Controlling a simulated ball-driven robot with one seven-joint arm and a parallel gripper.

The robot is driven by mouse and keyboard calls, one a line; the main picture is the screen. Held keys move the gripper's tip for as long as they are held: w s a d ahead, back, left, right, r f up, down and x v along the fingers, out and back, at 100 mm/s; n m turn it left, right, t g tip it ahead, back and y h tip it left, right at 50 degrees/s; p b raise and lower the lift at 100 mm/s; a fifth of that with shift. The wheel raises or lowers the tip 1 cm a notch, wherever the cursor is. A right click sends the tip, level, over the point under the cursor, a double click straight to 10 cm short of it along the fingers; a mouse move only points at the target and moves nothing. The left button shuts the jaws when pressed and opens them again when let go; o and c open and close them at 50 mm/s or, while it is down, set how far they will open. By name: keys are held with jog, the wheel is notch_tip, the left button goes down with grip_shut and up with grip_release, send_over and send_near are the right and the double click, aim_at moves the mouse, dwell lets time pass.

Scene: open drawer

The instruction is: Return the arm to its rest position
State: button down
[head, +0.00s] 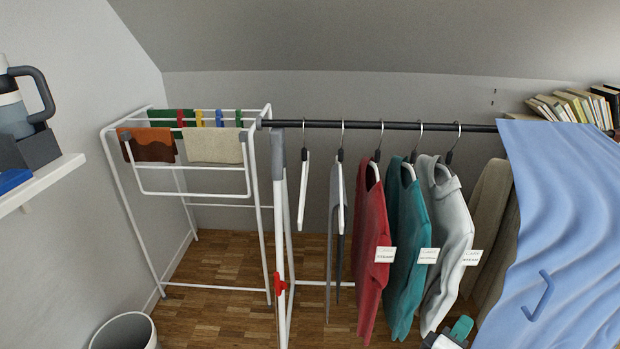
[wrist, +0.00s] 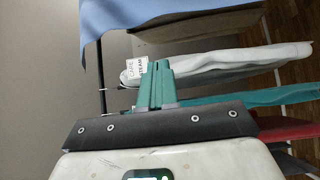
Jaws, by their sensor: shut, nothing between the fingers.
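My gripper (wrist: 160,70) shows in the wrist view with its green fingers together and nothing held between them. In the head view part of my gripper (head: 461,328) shows at the bottom edge, in front of and below the hanging clothes. The rest of my arm is outside the head view. A white shirt (head: 447,240) with a paper tag hangs just behind the gripper in the head view. In the wrist view the white garment (wrist: 225,62) lies beyond the fingers; I cannot tell the exact gap.
Red (head: 370,235) and teal (head: 407,255) shirts hang from a black rail (head: 340,124). A blue cloth (head: 560,220) drapes at right, bearing a blue hook. A white drying rack (head: 262,215) stands left, a bin (head: 125,330) bottom left. A shelf (head: 45,183) juts from the left wall.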

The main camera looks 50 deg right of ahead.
jog(key=w+a+f+t+y, duration=0.1)
jog(key=w+a+f+y, duration=0.15)
jog(key=a+y, duration=0.45)
jog(key=w+a+f+t+y, duration=0.1)
jog(key=a+f+y, duration=0.25)
jog(key=a, duration=0.55)
jog(key=w+a+f+t+y, duration=0.1)
jog(key=w+a+f+y, duration=0.1)
jog(key=a+y, duration=0.5)
notch_tip(320, 180, up, 18)
jog(key=a+n+p, duration=0.1)
jog(key=a+p, duration=0.2)
jog(key=p, duration=1.5)
jog(key=shift+r, duration=0.2)
jog(key=c, duration=1.8)
grip_release()
jog(key=shift+w, duration=0.1)
